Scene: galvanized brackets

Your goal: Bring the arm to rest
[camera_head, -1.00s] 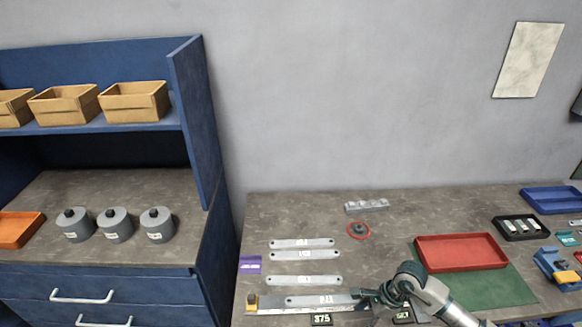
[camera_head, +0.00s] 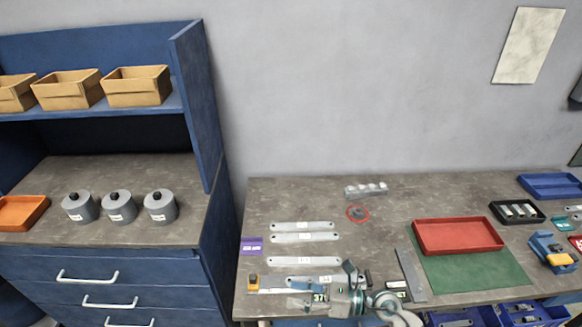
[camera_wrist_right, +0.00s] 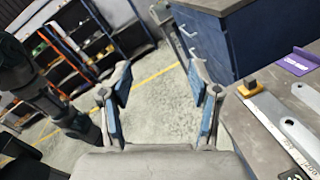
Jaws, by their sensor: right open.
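My right gripper (camera_head: 292,294) is low over the front edge of the workbench (camera_head: 450,188) in the head view, its fingers pointing left. In the right wrist view its two fingers (camera_wrist_right: 158,68) stand apart with nothing between them and floor beyond. Several flat galvanized strips (camera_head: 303,226) lie in a column on the bench behind it. The nearest strip (camera_head: 300,279) is partly hidden by my gripper. A steel rule with a yellow end block (camera_head: 253,283) lies along the front; in the right wrist view the block (camera_wrist_right: 250,87) is right of the fingers. My left gripper is not in view.
A red tray (camera_head: 418,236) is on a green mat (camera_head: 470,271), beside a loose grey strip (camera_head: 410,275). Blue bins (camera_head: 524,309) sit below the front edge at right. A blue drawer cabinet (camera_head: 160,268) stands left. The bench's back left is clear.

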